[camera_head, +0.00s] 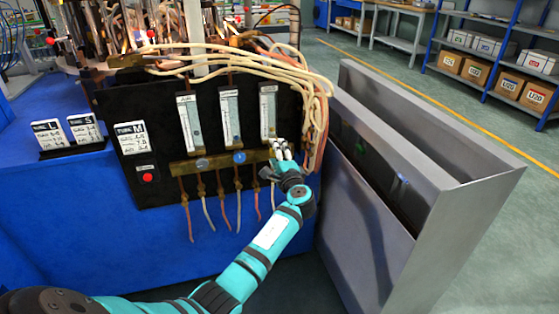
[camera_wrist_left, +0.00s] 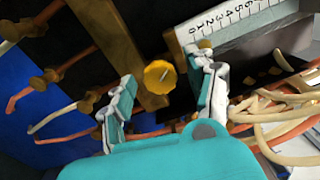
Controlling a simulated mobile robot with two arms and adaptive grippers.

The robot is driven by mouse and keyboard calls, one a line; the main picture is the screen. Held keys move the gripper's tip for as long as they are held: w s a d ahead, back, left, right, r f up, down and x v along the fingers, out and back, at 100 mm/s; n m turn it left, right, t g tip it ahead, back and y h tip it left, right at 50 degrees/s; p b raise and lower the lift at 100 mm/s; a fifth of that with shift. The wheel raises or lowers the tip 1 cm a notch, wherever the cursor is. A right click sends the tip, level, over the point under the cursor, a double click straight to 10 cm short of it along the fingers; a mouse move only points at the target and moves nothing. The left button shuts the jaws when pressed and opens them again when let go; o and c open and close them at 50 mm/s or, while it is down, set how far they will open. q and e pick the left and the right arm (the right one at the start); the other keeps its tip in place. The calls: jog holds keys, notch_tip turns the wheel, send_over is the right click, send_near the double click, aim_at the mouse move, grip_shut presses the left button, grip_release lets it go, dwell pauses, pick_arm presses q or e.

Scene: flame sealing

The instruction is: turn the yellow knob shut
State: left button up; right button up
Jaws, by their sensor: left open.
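The yellow knob (camera_wrist_left: 160,77) is a round dial with a slot-like mark, mounted on the brass bar (camera_wrist_left: 147,97). In the wrist view it sits between the two fingers of my left gripper (camera_wrist_left: 166,70), with a gap on each side. The gripper is open and does not visibly touch the knob. In the head view my left gripper (camera_head: 283,150) is at the right end of the brass bar (camera_head: 219,160), below the rightmost flow meter (camera_head: 268,112), and hides the knob. My right gripper is not in view.
A grey knob (camera_head: 202,164) and a blue knob (camera_head: 239,157) sit on the same bar to the left. Pale hoses (camera_head: 318,85) hang close to the gripper's right. A grey metal bin (camera_head: 375,215) stands to the right. A red button (camera_head: 148,178) is on the black panel.

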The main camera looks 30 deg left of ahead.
pick_arm(q)
jog(key=v, duration=1.1)
jog(key=shift+s+d, duration=0.25)
jog(key=shift+d, duration=0.05)
